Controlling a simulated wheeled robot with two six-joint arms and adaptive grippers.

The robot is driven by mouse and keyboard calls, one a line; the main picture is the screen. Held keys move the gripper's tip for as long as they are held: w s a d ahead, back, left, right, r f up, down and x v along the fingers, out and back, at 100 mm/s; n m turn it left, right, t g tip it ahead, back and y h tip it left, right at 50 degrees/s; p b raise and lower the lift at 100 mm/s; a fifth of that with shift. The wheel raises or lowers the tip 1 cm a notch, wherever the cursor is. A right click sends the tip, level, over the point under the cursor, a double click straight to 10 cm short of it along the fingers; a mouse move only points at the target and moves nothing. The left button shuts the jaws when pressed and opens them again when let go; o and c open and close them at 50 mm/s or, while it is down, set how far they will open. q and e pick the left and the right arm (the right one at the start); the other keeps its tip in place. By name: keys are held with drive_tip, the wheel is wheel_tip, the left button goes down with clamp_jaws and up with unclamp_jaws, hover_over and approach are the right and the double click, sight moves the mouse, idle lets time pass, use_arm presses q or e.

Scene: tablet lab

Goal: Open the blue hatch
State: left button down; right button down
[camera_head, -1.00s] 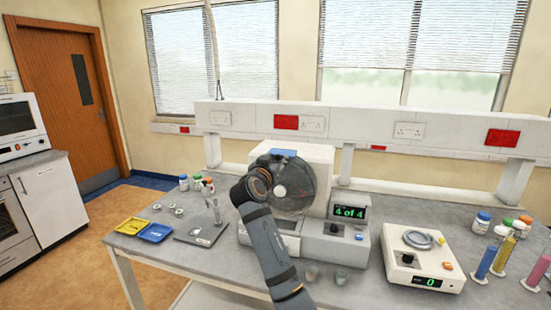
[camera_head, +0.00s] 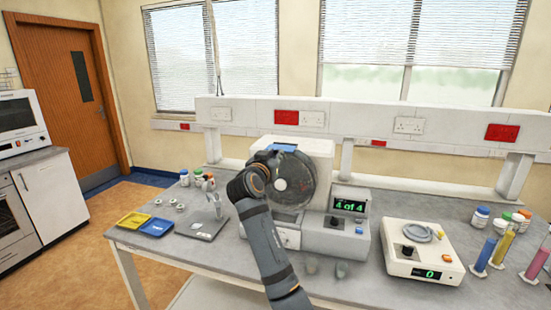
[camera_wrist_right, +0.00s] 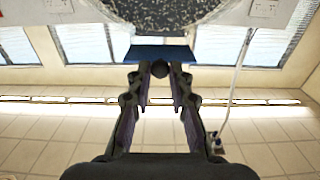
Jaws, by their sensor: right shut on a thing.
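The blue hatch (camera_head: 284,147) is a small blue panel at the top of the white machine (camera_head: 318,150), above its dark round drum (camera_head: 289,182). In the right wrist view the hatch (camera_wrist_right: 160,54) is a blue strip below the speckled drum. A dark round knob (camera_wrist_right: 160,68) sits at the strip's edge, between my right fingertips. My right gripper (camera_wrist_right: 160,72) is shut on this knob. In the head view the right gripper (camera_head: 268,163) is beside the drum, and its fingertips are mostly hidden. Whether the hatch is raised is unclear. My left gripper is out of view.
The machine's display (camera_head: 349,206) reads "4 of 4". A yellow tray (camera_head: 133,220), a blue tray (camera_head: 156,227) and a small stand (camera_head: 203,228) are to the left. A white device (camera_head: 422,252) and coloured cylinders are to the right. Two small cups stand near the bench's front edge.

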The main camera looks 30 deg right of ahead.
drive_tip(key=shift+v, duration=0.9)
drive_tip(key=shift+w+d, duration=0.15)
drive_tip(key=c, duration=1.2)
unclamp_jaws()
drive_tip(key=shift+w+d, duration=0.1)
drive_tip(key=v, duration=0.7)
drive_tip(key=shift+s+a, duration=0.2)
drive_tip(key=shift+a, duration=0.1)
